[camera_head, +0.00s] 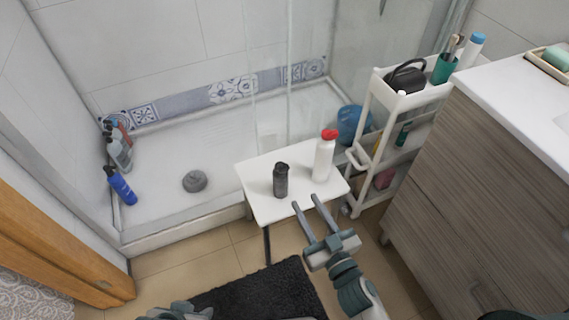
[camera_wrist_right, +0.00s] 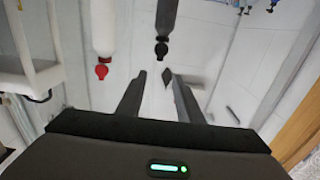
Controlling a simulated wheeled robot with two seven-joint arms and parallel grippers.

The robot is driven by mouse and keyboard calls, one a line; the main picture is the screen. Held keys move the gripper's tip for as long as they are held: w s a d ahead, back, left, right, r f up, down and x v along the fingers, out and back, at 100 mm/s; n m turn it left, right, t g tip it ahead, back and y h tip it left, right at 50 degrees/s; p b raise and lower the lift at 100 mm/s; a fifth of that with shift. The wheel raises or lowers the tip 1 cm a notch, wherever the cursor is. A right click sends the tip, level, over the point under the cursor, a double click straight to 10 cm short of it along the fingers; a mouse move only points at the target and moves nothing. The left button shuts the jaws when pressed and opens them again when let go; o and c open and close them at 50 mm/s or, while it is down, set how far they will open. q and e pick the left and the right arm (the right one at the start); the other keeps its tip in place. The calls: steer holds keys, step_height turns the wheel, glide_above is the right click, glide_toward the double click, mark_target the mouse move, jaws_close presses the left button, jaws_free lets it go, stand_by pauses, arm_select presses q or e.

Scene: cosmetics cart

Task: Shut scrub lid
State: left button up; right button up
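A white bottle (camera_head: 323,160) with a red lid (camera_head: 329,134) stands upright on a small white table (camera_head: 262,205). A dark grey bottle (camera_head: 281,180) with a black top stands to its left. I cannot tell which is the scrub. The right wrist view shows the white bottle (camera_wrist_right: 103,28) and dark bottle (camera_wrist_right: 166,15) upside down; a round red flap and a round black flap stick out at their tops. My right gripper (camera_head: 305,200) is open and empty at the table's front edge, near the dark bottle. My left gripper (camera_head: 180,311) is partly cut off at the bottom edge.
A white cart (camera_head: 410,101) with a black watering can or kettle (camera_head: 405,77) and a green cup (camera_head: 444,69) stands right of the table. A wooden cabinet (camera_head: 480,170) is further right. Several bottles (camera_head: 121,186) stand in the shower at left. A dark mat (camera_head: 265,292) lies in front.

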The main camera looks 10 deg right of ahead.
mark_target(285, 165)
steer(key=x, duration=1.5)
jaws_close()
